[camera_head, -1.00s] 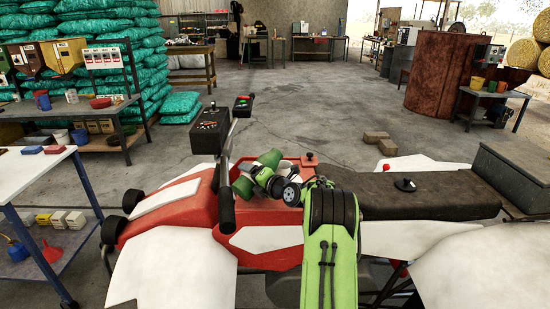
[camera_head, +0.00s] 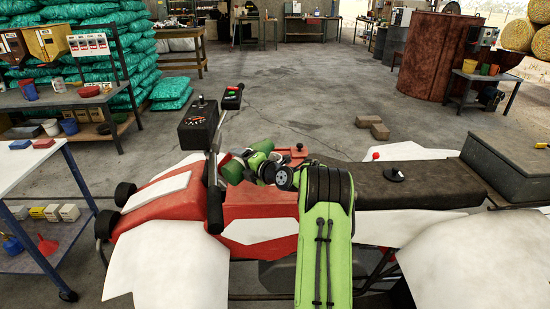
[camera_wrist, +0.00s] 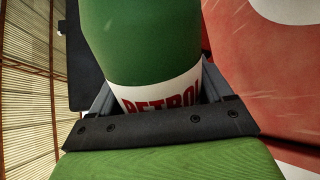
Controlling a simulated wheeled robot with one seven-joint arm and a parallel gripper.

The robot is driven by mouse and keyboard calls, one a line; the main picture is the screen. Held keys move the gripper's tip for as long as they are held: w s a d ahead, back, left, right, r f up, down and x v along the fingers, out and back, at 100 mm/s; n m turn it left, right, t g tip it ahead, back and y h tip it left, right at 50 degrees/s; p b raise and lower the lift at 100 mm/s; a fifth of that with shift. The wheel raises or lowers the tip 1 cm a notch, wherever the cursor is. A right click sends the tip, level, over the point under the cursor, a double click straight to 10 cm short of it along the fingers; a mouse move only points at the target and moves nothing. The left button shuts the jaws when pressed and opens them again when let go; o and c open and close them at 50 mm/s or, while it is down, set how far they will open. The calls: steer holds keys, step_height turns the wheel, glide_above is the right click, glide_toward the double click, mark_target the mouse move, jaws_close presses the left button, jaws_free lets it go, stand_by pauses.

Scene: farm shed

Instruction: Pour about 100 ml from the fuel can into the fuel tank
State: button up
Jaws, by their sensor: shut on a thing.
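The fuel can is dark green with a white band and red "PETROL" lettering, large in the wrist view (camera_wrist: 150,45). My gripper (camera_wrist: 158,100) is shut on it around the band. In the head view the dark green can (camera_head: 231,169) shows small, left of my wrist, over the front of a red and white quad bike. The can's mouth is not clear, and I see no liquid. The red body (camera_head: 258,205) of the bike lies below; I cannot make out the tank's opening. A red panel (camera_wrist: 250,80) fills the wrist view's right side.
The bike's handlebar (camera_head: 214,180) and black control box (camera_head: 199,124) stand close to the left of the can. The dark seat (camera_head: 420,183) is at the right. A white-topped cart (camera_head: 30,165) stands at the left. Open concrete floor lies behind.

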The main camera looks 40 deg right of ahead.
steer(key=shift+a+r+m, duration=0.15)
steer(key=shift+r+m, duration=0.1)
steer(key=shift+m, duration=0.25)
stand_by(1.4)
